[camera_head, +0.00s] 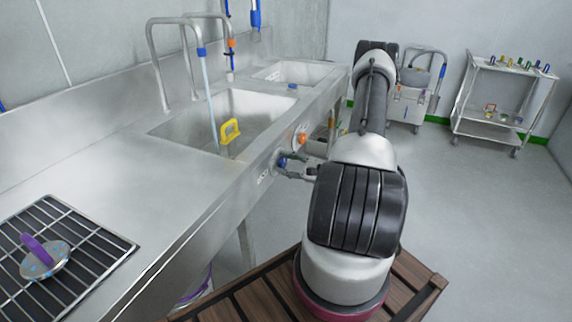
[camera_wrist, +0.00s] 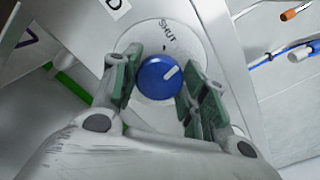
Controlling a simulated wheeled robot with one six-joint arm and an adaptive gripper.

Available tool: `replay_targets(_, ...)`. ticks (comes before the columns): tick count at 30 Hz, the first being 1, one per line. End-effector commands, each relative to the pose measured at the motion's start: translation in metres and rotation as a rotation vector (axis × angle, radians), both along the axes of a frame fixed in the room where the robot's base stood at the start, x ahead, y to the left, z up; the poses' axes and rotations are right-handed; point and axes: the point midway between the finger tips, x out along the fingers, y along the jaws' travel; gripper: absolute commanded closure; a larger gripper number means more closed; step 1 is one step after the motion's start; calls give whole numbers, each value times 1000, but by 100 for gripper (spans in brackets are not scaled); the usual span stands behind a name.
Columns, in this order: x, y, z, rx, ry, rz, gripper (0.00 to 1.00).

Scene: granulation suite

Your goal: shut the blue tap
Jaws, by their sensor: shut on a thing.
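The blue tap (camera_wrist: 160,76) is a round knob on a pale dial plate, seen in the wrist view. Its white line points right and slightly up, while the word SHUT stands above the knob. My gripper (camera_wrist: 157,80) has its green-padded fingers on either side of the knob, shut on it. In the head view, the blue tap (camera_head: 282,161) shows small on the sink's front panel, with my gripper (camera_head: 287,166) at it. A pale water stream (camera_head: 208,95) runs from the blue-banded spout (camera_head: 201,51) into the sink.
An orange knob (camera_head: 301,138) sits farther along the same panel. A yellow-handled thing (camera_head: 229,130) stands in the sink basin. A purple-handled disc (camera_head: 45,258) lies on the drain grid. A trolley (camera_head: 490,115) stands far right; the floor between is clear.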

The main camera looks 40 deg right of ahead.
Motion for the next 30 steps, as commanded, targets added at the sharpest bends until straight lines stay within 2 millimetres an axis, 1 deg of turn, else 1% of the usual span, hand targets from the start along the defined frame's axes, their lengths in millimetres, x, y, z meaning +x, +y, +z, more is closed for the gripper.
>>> replay_targets(9, -1, 0, -1, -249, -143, -1, 80)
replay_targets(15, -1, 0, -1, -375, -215, 0, 80)
replay_targets(21, -1, 1, -1, -461, -264, 0, 80)
replay_targets(30, -1, 1, -2, -516, -296, 0, 80)
